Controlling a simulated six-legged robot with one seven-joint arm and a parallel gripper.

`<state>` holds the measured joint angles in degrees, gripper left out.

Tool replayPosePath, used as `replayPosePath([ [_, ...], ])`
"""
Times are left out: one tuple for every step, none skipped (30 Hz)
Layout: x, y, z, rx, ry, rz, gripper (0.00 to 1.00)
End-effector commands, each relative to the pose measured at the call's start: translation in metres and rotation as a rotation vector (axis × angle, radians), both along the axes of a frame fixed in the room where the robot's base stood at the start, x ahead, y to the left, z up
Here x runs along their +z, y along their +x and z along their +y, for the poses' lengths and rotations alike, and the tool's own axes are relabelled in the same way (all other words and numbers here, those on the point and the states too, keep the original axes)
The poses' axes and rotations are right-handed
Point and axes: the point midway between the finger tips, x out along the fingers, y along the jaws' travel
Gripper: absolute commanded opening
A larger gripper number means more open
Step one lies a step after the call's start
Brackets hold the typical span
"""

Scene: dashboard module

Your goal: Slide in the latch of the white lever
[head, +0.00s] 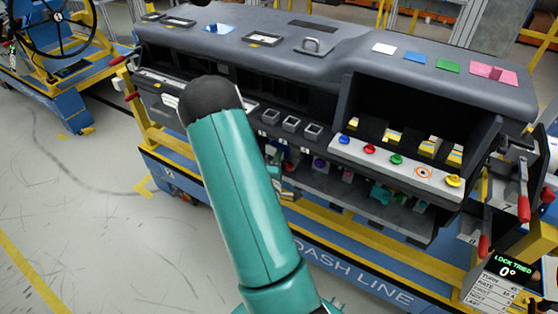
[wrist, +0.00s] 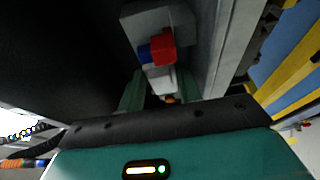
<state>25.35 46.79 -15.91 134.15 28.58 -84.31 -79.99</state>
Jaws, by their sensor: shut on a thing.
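In the wrist view, my gripper (wrist: 160,88) has its two teal fingers on either side of a small white piece (wrist: 162,77), which looks like the white lever. The fingers are shut on it. Just beyond it are a red block (wrist: 161,46) and a smaller blue part (wrist: 144,53), in front of a grey housing (wrist: 155,22). I cannot tell which part is the latch. In the head view, my teal arm reaches to the dashboard, and my gripper and the white lever are hidden.
The dark dashboard (head: 300,52) stands on a blue and yellow cart. Coloured buttons line its right ledge, including a red button (head: 370,148). Red-handled levers (head: 522,205) stick out at the right end. In the wrist view, a grey wall (wrist: 222,45) runs close on the right.

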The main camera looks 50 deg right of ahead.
Motion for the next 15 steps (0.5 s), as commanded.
replayPosePath([
  [0.000, 0.002, 0.003, -0.018, 0.000, 0.000, 0.12],
  [0.000, 0.002, 0.004, -0.032, 0.000, -0.001, 0.12],
  [0.000, 0.003, 0.005, -0.054, -0.001, -0.002, 0.12],
  [0.000, 0.004, 0.007, -0.072, -0.001, -0.002, 0.12],
  [0.000, 0.004, 0.008, -0.092, 0.000, -0.001, 0.12],
  [0.000, 0.006, 0.010, -0.118, -0.001, -0.002, 0.12],
  [0.000, 0.006, 0.011, -0.141, -0.001, -0.002, 0.12],
  [0.000, 0.008, 0.013, -0.164, 0.000, -0.002, 0.12],
  [0.000, 0.009, 0.015, -0.197, -0.001, -0.003, 0.12],
  [0.000, 0.010, 0.016, -0.222, -0.001, -0.003, 0.12],
  [0.000, 0.011, 0.018, -0.249, 0.000, -0.002, 0.12],
  [0.001, 0.013, 0.020, -0.284, -0.001, -0.004, 0.12],
  [0.000, 0.014, 0.021, -0.311, -0.001, -0.004, 0.12],
  [0.000, 0.016, 0.023, -0.339, 0.000, -0.003, 0.12],
  [0.000, 0.017, 0.024, -0.376, -0.001, -0.004, 0.12],
])
